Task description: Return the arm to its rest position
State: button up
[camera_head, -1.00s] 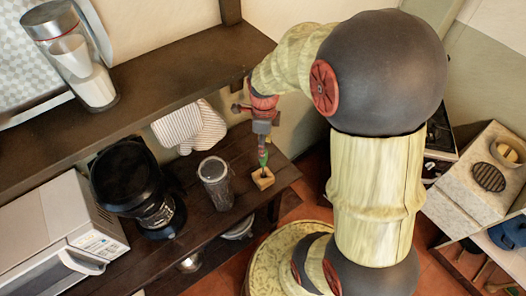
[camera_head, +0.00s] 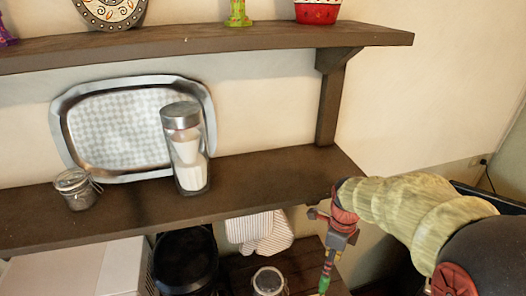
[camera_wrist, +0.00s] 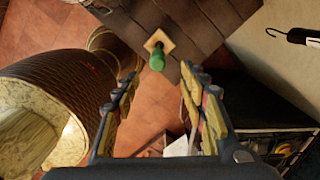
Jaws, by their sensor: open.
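My gripper (camera_head: 327,268) hangs at the lower right of the head view, fingers pointing down, beside the right end of the shelf. In the wrist view its two fingers (camera_wrist: 160,78) are spread apart with nothing held between them. A small green object (camera_wrist: 157,58) on a square wooden base stands near the corner of the dark wooden counter (camera_wrist: 205,25), just beyond the fingertips. Only a bit of green shows under the gripper in the head view; the base is out of frame there. My arm is bent, reaching in from the right.
The lower shelf (camera_head: 120,212) holds a metal tray (camera_head: 125,125), a tall glass jar (camera_head: 187,150) and a small jar (camera_head: 76,190). An upper shelf (camera_head: 200,45) is above. A striped cloth (camera_head: 262,232) hangs below. A lidded container (camera_head: 268,281) stands on the counter near my gripper.

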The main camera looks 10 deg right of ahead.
jog(key=n, duration=0.3)
jog(key=s+a+r+n+t+b, duration=0.2)
jog(key=s+a+n+b, duration=0.4)
jog(key=n, duration=0.5)
jog(key=s+a+r+n+t+b, duration=0.1)
jog(key=s+a+n+t+b, duration=0.2)
jog(key=n, duration=0.9)
jog(key=s+a+b, duration=0.3)
jog(key=shift+r+n, duration=0.3)
jog(key=shift+r, duration=0.1)
jog(key=shift+s, duration=0.1)
